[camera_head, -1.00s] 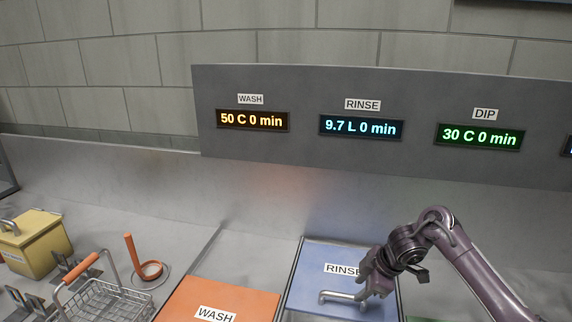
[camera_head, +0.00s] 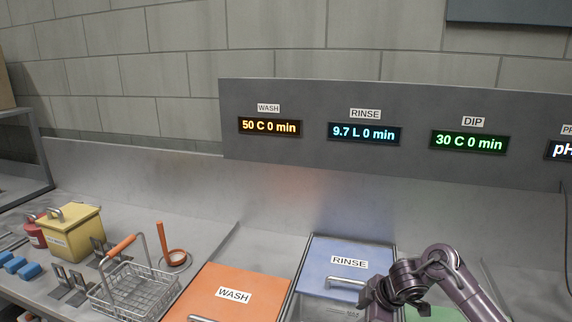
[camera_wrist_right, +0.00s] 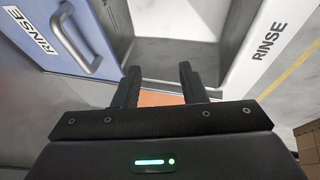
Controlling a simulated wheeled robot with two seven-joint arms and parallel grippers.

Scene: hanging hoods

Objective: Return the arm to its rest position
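My right arm comes in from the right in the head view, with its gripper (camera_head: 378,296) just right of the blue RINSE lid (camera_head: 338,262) and its handle (camera_head: 346,283). In the right wrist view, the two fingers of the gripper (camera_wrist_right: 158,78) stand apart with nothing between them. The blue RINSE panel with its handle (camera_wrist_right: 78,45) is at the left there, apart from the fingers. A pale wall marked RINSE (camera_wrist_right: 272,42) is at the right. My left gripper is not in view.
An orange WASH lid (camera_head: 228,288) lies left of the RINSE lid, and a green surface (camera_head: 440,314) is partly hidden by my arm. A display panel (camera_head: 315,115) spans the back.

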